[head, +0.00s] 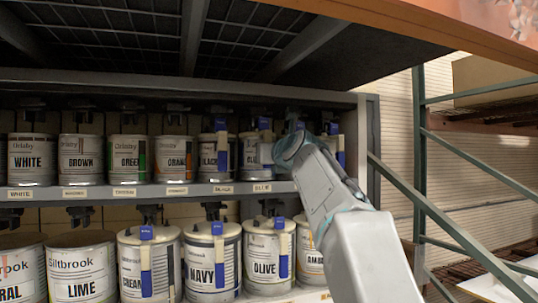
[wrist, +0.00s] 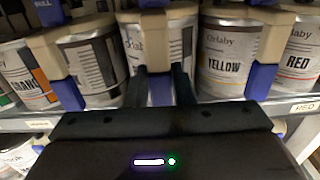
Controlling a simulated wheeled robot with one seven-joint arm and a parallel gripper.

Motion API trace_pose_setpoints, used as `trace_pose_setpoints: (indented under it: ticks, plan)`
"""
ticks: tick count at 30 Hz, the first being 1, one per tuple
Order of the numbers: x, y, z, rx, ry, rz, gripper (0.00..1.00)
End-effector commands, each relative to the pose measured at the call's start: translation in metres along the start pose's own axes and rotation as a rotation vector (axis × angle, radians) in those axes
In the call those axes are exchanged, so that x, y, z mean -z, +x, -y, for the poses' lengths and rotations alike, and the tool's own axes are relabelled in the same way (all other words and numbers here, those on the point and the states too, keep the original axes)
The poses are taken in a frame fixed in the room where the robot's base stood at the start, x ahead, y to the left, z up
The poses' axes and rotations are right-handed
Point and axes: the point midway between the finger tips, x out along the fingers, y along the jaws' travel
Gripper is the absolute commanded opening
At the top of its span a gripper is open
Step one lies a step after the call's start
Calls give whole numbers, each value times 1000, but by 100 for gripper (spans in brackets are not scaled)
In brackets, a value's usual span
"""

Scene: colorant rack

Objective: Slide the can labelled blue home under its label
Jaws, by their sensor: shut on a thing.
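The can above the BLUE shelf label (head: 262,187) stands on the upper shelf (head: 120,192), partly covered by my arm in the head view (head: 249,152). In the wrist view the same can (wrist: 133,42) is at centre, between a can at left and the yellow can (wrist: 226,60). My gripper (wrist: 160,88) is at its front, shut on the blue tab (wrist: 159,95) hanging down that can's face. The printed colour name on this can is hidden by the fingers. I cannot tell how deep it sits on the shelf.
The black can (head: 208,158) stands to its left; the red can (wrist: 298,48) is beyond yellow. A lower row includes navy (head: 207,270) and olive (head: 262,262) cans. A shelf post (head: 367,140) and green rack braces (head: 450,220) are at right.

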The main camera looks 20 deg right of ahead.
Motion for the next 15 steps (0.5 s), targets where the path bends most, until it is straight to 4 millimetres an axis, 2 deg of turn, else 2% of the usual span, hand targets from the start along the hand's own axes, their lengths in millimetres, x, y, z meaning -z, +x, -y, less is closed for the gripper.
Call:
trace_pose_setpoints:
  ticks: [5, 15]
  plan:
    - [-3, 0, 0, 1, -1, 8, 0]
    - [0, 12, -1, 0, 0, 8, 0]
